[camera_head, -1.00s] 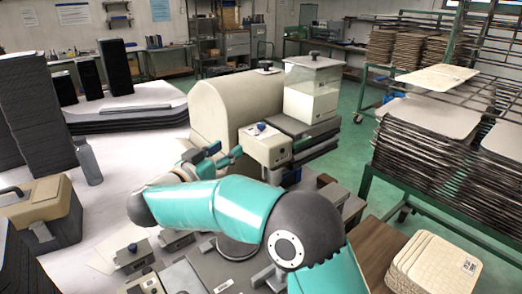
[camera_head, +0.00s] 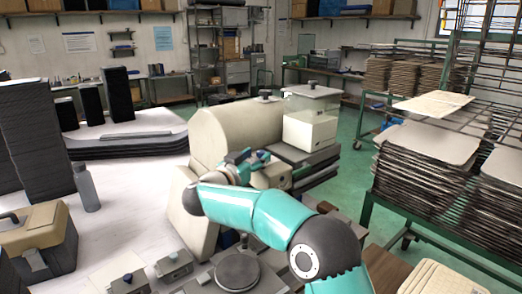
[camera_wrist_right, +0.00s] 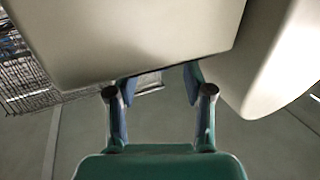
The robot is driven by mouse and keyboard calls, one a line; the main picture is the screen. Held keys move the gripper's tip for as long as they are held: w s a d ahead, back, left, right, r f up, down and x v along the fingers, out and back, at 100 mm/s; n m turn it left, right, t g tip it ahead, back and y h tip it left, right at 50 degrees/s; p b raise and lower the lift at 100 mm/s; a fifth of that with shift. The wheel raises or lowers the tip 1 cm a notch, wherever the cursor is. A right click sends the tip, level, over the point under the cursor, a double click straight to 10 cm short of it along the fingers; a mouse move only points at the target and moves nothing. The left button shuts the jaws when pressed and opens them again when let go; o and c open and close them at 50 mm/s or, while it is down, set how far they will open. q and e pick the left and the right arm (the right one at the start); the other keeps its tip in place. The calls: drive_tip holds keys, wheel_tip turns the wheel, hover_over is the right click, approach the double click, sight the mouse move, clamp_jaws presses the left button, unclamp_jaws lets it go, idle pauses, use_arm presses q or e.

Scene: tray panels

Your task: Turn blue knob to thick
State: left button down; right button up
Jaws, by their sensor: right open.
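A cream machine (camera_head: 235,124) with a rounded body stands at the centre of the head view. Its small front box (camera_head: 272,176) sits just beyond my right gripper (camera_head: 247,160). My right gripper is at the box's upper left edge, over the area of the blue knob. I cannot tell the knob apart from the bluish fingers there. In the right wrist view, my right gripper (camera_wrist_right: 162,80) has its two fingers apart with nothing seen between them. Its tips are close to smooth cream surfaces (camera_wrist_right: 130,40). My left gripper is not in view.
A clear hopper with a pale fill (camera_head: 311,125) stands behind the box. Small grey boxes with dark knobs (camera_head: 174,265) and a round grey plate (camera_head: 237,272) lie in front. Racks of stacked panels (camera_head: 430,160) stand at the right. A bottle (camera_head: 86,187) stands at the left.

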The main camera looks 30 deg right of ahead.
sight(259, 153)
drive_tip(key=shift+x, duration=1.7)
drive_tip(key=shift+p, duration=0.3)
clamp_jaws()
